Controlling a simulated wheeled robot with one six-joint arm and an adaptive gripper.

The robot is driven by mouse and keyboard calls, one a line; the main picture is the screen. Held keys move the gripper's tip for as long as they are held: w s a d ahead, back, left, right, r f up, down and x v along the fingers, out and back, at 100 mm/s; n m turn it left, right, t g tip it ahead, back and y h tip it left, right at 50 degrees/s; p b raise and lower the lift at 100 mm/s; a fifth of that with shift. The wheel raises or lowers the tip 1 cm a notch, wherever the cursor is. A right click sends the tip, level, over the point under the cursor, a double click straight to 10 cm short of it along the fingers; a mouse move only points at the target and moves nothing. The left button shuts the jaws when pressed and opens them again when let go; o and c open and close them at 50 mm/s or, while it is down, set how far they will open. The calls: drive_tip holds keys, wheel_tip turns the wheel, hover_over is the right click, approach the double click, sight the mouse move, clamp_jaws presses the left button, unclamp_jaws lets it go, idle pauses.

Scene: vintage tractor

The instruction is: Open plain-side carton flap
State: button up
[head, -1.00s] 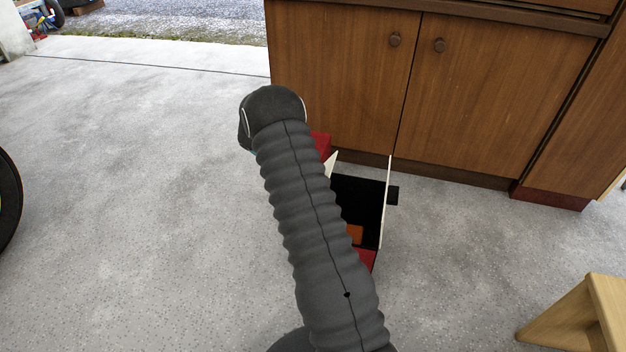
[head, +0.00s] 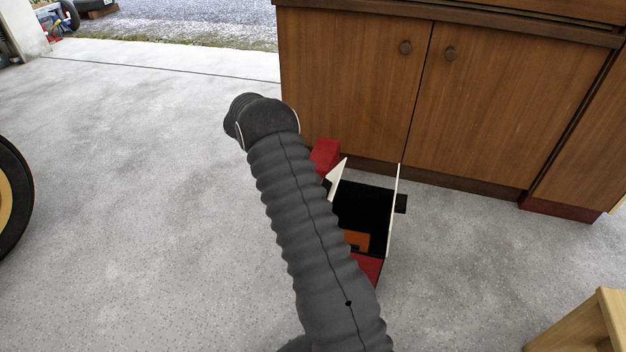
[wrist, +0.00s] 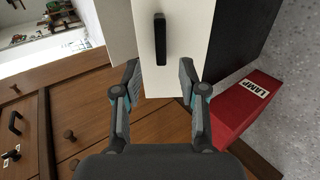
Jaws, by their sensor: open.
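The carton (head: 362,205) stands open on the floor in the head view, dark inside, partly hidden by my arm. Red flaps (head: 325,155) show at the far and near ends. In the wrist view, my gripper (wrist: 160,66) is open, its fingers either side of a white panel (wrist: 178,75) bearing a black handle (wrist: 160,38). Contact cannot be told. A red flap marked LAMP (wrist: 243,108) lies to the right.
A wooden cabinet (head: 350,90) stands just behind the carton. A light wooden stool (head: 585,325) is at the lower right. A wheel (head: 15,195) is at the left edge. The concrete floor (head: 130,200) at the left is clear.

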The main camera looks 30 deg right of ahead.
drive_tip(key=shift+v, duration=1.95)
